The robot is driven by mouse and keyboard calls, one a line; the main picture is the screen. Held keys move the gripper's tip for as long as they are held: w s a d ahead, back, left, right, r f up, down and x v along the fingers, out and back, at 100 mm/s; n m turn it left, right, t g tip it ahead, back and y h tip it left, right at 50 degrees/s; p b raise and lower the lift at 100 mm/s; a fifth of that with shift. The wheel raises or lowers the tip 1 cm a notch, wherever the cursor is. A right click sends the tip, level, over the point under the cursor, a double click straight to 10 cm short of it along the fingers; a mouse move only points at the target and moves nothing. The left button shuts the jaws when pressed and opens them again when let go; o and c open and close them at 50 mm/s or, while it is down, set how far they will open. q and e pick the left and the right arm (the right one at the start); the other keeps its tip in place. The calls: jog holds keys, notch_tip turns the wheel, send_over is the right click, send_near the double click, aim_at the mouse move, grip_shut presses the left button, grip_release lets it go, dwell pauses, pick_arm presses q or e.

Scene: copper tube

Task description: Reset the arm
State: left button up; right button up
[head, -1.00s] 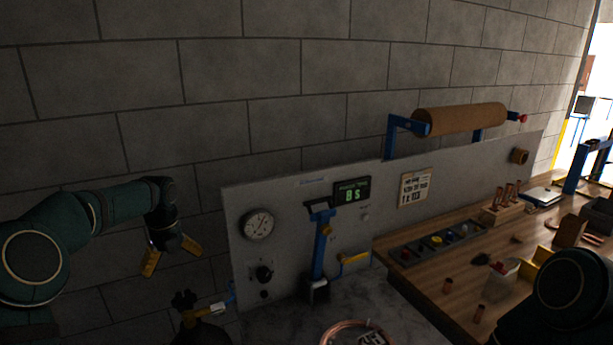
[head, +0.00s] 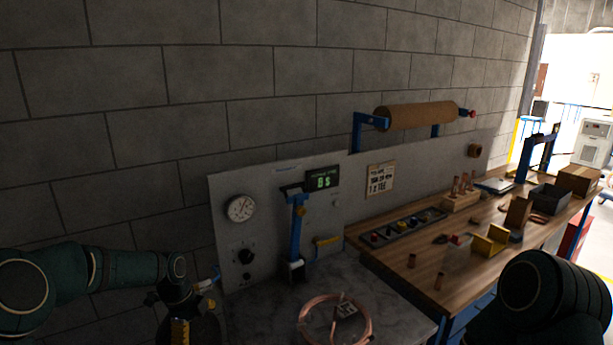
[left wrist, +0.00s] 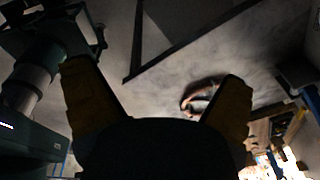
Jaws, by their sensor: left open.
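My left arm comes in from the left in the head view, with its gripper (head: 181,332) low near the bottom edge, pointing down. Its yellow fingers are partly cut off by the frame there. In the left wrist view the two yellow fingers (left wrist: 160,105) stand wide apart with nothing between them in their grip. My right arm shows as a dark rounded link at the lower right of the head view; its gripper is out of frame. A copper tube coil (head: 304,325) lies on the grey stone-like worktop and also shows beyond the fingers in the left wrist view (left wrist: 187,101).
A grey panel (head: 270,212) with a gauge (head: 241,208), a green display (head: 322,179) and a blue lever post (head: 297,235) stands behind the worktop.

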pick_arm(q)
jog(key=s+d+f+n+h+b, duration=0.1)
jog(key=s+d+f+n+b, duration=0.1)
jog(key=s+d+f+n, duration=0.6)
jog(key=s+d+f+n+h+b, duration=0.1)
jog(key=s+d+f+n+b, duration=0.35)
jog(key=f, duration=0.55)
jog(key=s+d+f+n, duration=0.2)
jog(key=s+f+n, duration=0.1)
jog(key=s+n, duration=0.2)
jog(key=s+d+f+n+t+b, duration=0.1)
jog(key=s+d+f+n, duration=0.1)
jog(key=s+n, duration=0.3)
jog(key=s+f, duration=0.1)
jog(key=s, duration=0.2)
pick_arm(e)
notch_tip(320, 180, down, 9)
jog(key=s, duration=0.1)
jog(key=shift+s+a, duration=0.15)
pick_arm(q)
jog(key=shift+f, duration=0.1)
pick_arm(e)
jog(key=shift+r, duration=0.1)
